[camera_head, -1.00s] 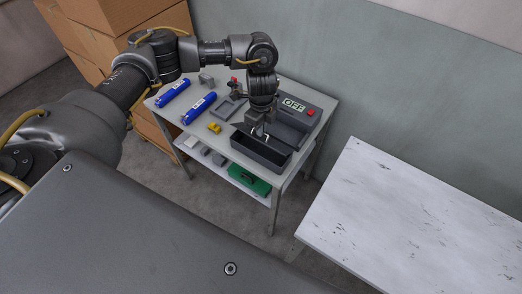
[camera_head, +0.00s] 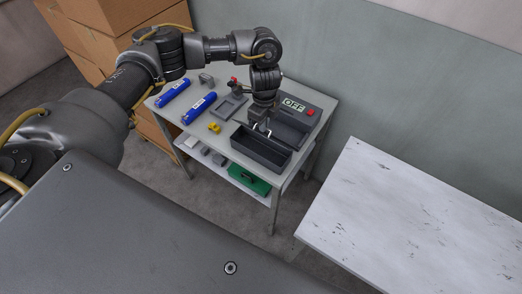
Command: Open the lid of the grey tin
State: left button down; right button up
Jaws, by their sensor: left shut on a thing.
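The grey tin (camera_head: 258,158) is a long dark box on the small table, and its inside shows open from above. A dark panel, which looks like its lid (camera_head: 290,132), stands raised along its back side. My left gripper (camera_head: 264,127) points down over the back left of the tin, by the lid. It is shut on what looks like the lid's edge or a pale handle there; the fingertips are small and partly hidden. My right gripper is not in view.
A device reading OFF (camera_head: 293,104) with a red button (camera_head: 311,112) stands behind the lid. A green case (camera_head: 249,180) is on the lower shelf. A white table (camera_head: 410,220) stands right.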

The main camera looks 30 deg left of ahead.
pick_arm(q)
jog(key=shift+w+r, duration=0.1)
jog(key=shift+w, duration=0.3)
jog(key=shift+w+d, duration=0.15)
jog(key=shift+w, duration=0.35)
dwell(0.3)
